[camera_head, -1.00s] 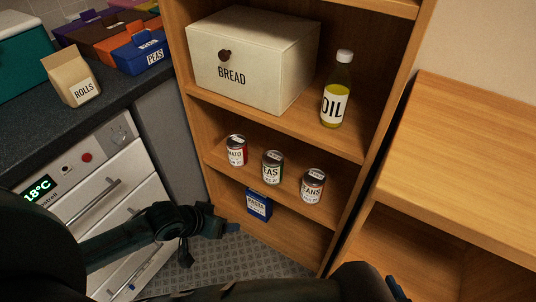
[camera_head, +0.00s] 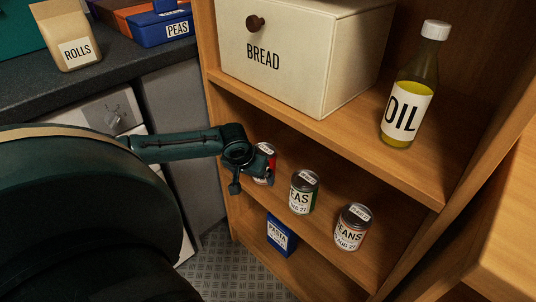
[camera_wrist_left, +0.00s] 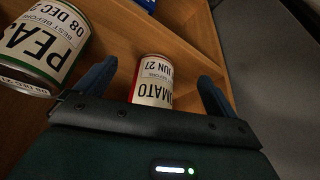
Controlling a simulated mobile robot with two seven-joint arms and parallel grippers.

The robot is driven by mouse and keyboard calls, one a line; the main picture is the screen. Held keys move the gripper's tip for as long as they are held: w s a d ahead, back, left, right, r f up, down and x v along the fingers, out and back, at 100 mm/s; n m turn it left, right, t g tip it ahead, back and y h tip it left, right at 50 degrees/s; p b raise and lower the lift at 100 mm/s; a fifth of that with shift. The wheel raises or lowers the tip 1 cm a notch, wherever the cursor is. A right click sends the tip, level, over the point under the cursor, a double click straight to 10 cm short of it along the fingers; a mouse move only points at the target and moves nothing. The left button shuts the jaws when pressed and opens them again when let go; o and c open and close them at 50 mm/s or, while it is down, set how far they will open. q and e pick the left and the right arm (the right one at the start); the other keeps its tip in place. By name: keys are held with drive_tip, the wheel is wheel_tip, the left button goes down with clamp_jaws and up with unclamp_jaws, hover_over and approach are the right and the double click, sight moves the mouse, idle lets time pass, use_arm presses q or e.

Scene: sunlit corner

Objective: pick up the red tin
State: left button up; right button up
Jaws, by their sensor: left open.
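The red tin (camera_head: 270,160), a small can with a white label, stands on the middle shelf at its left end, partly hidden behind my left gripper (camera_head: 254,180) in the head view. In the left wrist view the tin (camera_wrist_left: 153,82), its label reading "MATO", lies ahead between the two fingers of the open left gripper (camera_wrist_left: 155,80). The fingers appear to be either side of it and not closed on it. My right gripper is not in view.
A peas tin (camera_head: 304,192) stands right of the red tin, and a beans tin (camera_head: 352,227) further right. A pasta box (camera_head: 281,234) is on the shelf below. The bread box (camera_head: 300,55) and oil bottle (camera_head: 410,85) are on the shelf above.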

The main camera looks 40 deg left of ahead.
use_arm(q)
drive_tip(key=w, duration=0.2)
drive_tip(key=w+a+b, duration=0.1)
drive_tip(key=w, duration=0.1)
drive_tip(key=shift+w+a+f, duration=0.1)
drive_tip(key=shift+w+a, duration=0.1)
drive_tip(key=shift+w, duration=0.1)
drive_tip(key=w, duration=0.1)
drive_tip(key=w+b, duration=0.1)
drive_tip(key=w+a+f+b, duration=0.1)
drive_tip(key=w, duration=0.1)
drive_tip(key=shift+a, duration=0.1)
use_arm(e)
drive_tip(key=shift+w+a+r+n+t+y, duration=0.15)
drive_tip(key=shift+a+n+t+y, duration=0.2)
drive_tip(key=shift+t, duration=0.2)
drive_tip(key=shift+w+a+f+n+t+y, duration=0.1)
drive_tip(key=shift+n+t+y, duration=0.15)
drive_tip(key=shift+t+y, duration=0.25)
use_arm(q)
drive_tip(key=shift+c, duration=0.3)
drive_tip(key=c, duration=1.3)
